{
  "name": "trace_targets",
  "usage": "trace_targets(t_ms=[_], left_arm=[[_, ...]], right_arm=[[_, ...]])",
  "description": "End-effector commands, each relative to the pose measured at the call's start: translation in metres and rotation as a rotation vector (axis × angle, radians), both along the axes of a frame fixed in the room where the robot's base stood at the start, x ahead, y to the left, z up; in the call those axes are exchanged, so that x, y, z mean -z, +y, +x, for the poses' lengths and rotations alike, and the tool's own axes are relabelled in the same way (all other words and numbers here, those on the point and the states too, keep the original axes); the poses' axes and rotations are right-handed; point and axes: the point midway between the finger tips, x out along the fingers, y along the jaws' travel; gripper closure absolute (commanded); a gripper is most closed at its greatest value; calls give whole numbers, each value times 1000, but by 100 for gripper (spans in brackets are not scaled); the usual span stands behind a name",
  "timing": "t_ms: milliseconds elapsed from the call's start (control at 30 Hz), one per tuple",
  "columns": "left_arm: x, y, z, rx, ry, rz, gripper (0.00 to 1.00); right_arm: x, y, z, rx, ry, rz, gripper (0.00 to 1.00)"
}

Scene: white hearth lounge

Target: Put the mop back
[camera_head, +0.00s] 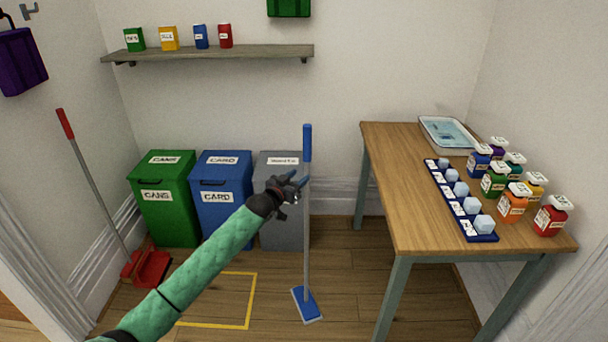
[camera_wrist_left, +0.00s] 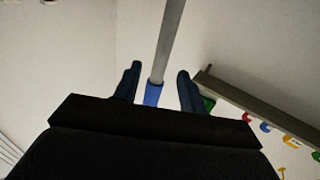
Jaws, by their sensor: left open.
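The mop (camera_head: 306,225) stands upright, with a blue grip at the top, a thin grey pole and a flat blue head (camera_head: 306,304) on the wooden floor. My left gripper (camera_head: 294,182) is at the pole, a little below the blue grip. In the left wrist view the grey pole (camera_wrist_left: 170,42) and part of the blue grip (camera_wrist_left: 153,95) show between the two spread fingers (camera_wrist_left: 156,88). The gripper is open, and whether a finger touches the pole cannot be told. My right gripper is not in view.
Green (camera_head: 163,213), blue (camera_head: 224,208) and grey (camera_head: 284,225) bins stand by the back wall. A red-handled dustpan (camera_head: 148,268) is at left. A yellow floor outline (camera_head: 253,300) lies left of the mop head. A table (camera_head: 400,160) with bottles stands at right; a shelf (camera_head: 250,53) is above.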

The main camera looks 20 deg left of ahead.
Motion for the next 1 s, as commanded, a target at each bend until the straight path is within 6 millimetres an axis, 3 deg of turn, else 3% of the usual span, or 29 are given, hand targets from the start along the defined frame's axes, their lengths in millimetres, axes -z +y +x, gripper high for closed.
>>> trace_targets(t_ms=[333,767,867,1000], left_arm=[[1,14,-48,0,0,-1,59],[0,17,-60,0,1,-1,59],[11,10,-66,3,22,0,59],[55,-19,-97,13,112,11,59]], right_arm=[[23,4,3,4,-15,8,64],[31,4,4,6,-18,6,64],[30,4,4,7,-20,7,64],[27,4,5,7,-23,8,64]])
